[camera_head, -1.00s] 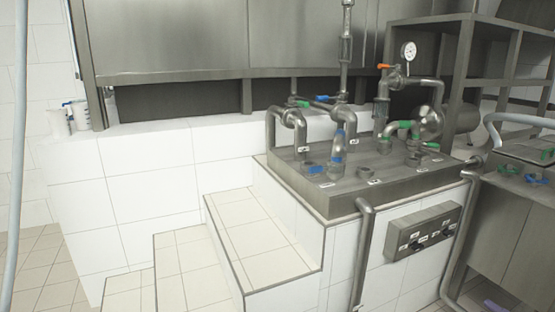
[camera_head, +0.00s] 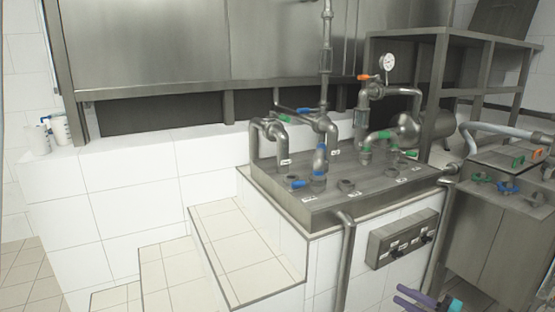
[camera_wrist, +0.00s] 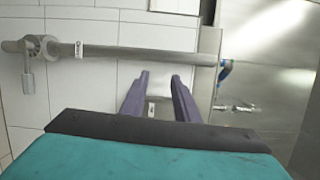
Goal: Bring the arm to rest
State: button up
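My gripper (camera_wrist: 160,78) shows in the wrist view as two dark purple fingers with a clear gap between them and nothing held. It is open. In the head view my gripper (camera_head: 415,298) is at the bottom edge, low in front of the tiled block and right of the steps. Most of my arm is out of the picture.
A steel valve station (camera_head: 330,192) with pipes stands on the white tiled block. Tiled steps (camera_head: 235,255) are left of it, a steel cabinet (camera_head: 500,225) right. In the wrist view a horizontal pipe (camera_wrist: 120,52) runs beyond my fingers.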

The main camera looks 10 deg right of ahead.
jog(key=w+a+f+n+g+y+p, duration=0.1)
jog(key=a+f+n+g+p, duration=0.15)
jog(key=a, duration=0.85)
jog(key=w+a+f+n+g+y+p, duration=0.15)
jog(key=a+g+p, duration=0.25)
jog(key=a, duration=0.7)
jog(key=w+a+f+n+g+y+p, duration=0.1)
jog(key=a+f+g+y+p, duration=0.2)
jog(key=a, duration=0.8)
jog(key=s+a+f+n+g+h+p, duration=0.1)
jog(key=s+a+f+g+h+p, duration=0.2)
jog(key=s+a, duration=0.35)
jog(key=s+a+f+n+g+h+p, duration=0.1)
jog(key=s+a+f+n+g+p, duration=0.15)
jog(key=s+a+g+p, duration=0.35)
jog(key=s+a+f+n+g+h+p, duration=0.1)
jog(key=s+a+f+n+g+h, duration=0.15)
jog(key=s, duration=0.55)
jog(key=s+d+f+h, duration=0.1)
jog(key=d+f+h, duration=0.1)
jog(key=d, duration=0.2)
jog(key=s+d+f+n+h, duration=0.1)
jog(key=s+d+h, duration=0.1)
jog(key=d+h, duration=0.1)
jog(key=s+d+f+h+p, duration=0.1)
jog(key=d+f+h, duration=0.1)
jog(key=d+h, duration=0.1)
jog(key=shift+s+d+f+n, duration=0.3)
jog(key=shift+s+d+f, duration=0.1)
jog(key=shift+d, duration=0.4)
